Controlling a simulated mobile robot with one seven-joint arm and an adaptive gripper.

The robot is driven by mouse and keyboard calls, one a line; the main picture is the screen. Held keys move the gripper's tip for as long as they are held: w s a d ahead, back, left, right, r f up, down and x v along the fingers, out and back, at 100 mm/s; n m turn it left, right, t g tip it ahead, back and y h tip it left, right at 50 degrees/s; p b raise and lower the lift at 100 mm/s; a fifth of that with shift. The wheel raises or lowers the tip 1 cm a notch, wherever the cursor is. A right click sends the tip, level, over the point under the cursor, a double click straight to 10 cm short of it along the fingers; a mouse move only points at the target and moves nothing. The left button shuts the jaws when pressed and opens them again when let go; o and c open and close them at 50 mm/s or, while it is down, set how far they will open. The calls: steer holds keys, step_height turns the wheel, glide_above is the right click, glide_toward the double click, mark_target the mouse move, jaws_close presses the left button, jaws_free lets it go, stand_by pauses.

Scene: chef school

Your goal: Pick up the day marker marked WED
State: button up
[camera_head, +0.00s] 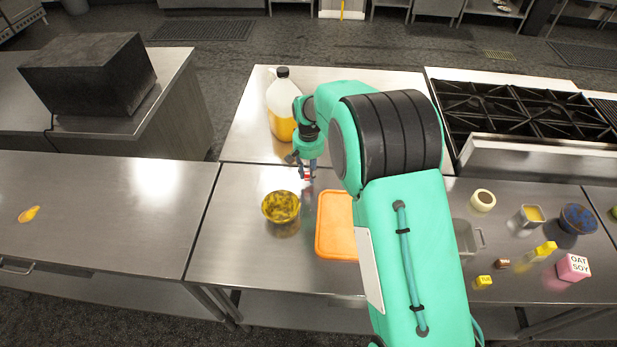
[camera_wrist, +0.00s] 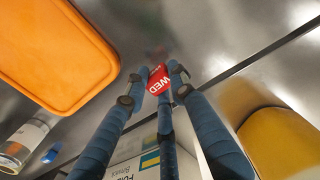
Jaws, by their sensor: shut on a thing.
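The red day marker (camera_wrist: 158,85) with white WED lettering is between my fingertips in the wrist view. It shows as a small red and white spot (camera_head: 307,177) in the head view. My gripper (camera_wrist: 153,80) is shut on it, with blue fingers on both sides of it. In the head view my gripper (camera_head: 305,163) is over the steel counter, behind the orange lid and in front of the oil jug. I cannot tell whether the marker still touches the counter.
An orange board or lid (camera_head: 334,226) and a bowl of yellow-green food (camera_head: 281,207) are close in front. A jug of yellow liquid (camera_head: 282,108) stands behind. Right of my arm are a yellow block (camera_head: 483,281) and a pink OAT SOY carton (camera_head: 573,267). The left counter is mostly bare.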

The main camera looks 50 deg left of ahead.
steer(key=s+d, duration=0.2)
steer(key=d, duration=0.2)
steer(key=s+d+r, duration=0.1)
steer(key=s+d, duration=0.2)
steer(key=d, duration=0.2)
steer(key=s+d, duration=0.3)
steer(key=d, duration=0.1)
steer(key=shift+d+r, duration=0.4)
steer(key=shift+d, duration=0.1)
